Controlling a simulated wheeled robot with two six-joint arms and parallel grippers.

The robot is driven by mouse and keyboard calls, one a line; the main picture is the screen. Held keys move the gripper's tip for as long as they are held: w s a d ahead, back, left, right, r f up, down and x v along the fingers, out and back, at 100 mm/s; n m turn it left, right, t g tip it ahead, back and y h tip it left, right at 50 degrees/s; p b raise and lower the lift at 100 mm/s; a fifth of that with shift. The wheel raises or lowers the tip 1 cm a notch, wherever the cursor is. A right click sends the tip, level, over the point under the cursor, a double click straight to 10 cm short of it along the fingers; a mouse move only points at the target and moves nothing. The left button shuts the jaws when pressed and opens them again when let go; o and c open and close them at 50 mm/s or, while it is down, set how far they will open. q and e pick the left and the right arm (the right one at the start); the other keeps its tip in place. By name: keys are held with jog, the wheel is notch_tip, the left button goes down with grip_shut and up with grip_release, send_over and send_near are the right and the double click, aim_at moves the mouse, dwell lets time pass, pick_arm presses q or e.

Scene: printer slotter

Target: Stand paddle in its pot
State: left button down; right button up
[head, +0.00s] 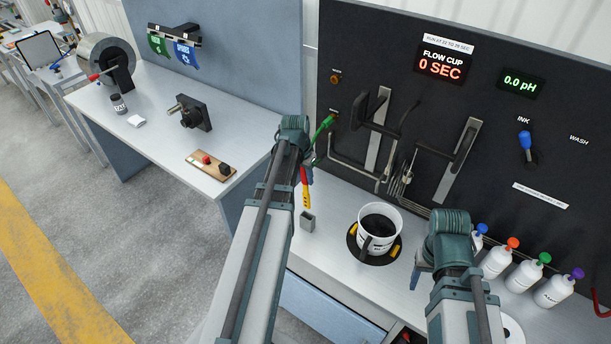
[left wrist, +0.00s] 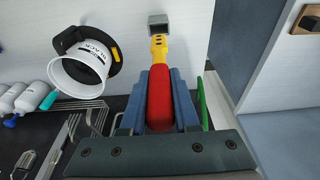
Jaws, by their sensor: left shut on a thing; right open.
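My left gripper (head: 304,172) is shut on the paddle (head: 306,192), which has a red upper part and a yellow lower end. In the left wrist view the red part (left wrist: 160,98) is between the blue fingers (left wrist: 160,105). The paddle hangs roughly upright with its yellow end down. My right gripper (head: 418,276) is open, right of the white bucket.
A white bucket (head: 391,218) with dark contents sits on a black round base on the bench. Several white bottles (head: 497,262) with coloured caps stand at the right. A green-handled tool (head: 324,126) and wire racks are at the back panel.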

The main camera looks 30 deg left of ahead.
aim_at(307, 197)
pick_arm(q)
jog(key=shift+s+b+x, duration=0.25)
jog(key=shift+b+x, duration=1.5)
jog(key=shift+x, duration=0.05)
jog(key=shift+s+b+x, duration=0.25)
jog(key=shift+b+x, duration=1.5)
jog(key=shift+x, duration=0.1)
jog(key=shift+s+b+x, duration=0.25)
jog(key=shift+b+x, duration=1.5)
jog(key=shift+x, duration=0.05)
jog(key=shift+f, duration=0.1)
jog(key=c, duration=0.6)
grip_release()
jog(key=p+v, duration=1.3)
jog(key=shift+r+p, duration=0.35)
jog(key=shift+r, duration=0.05)
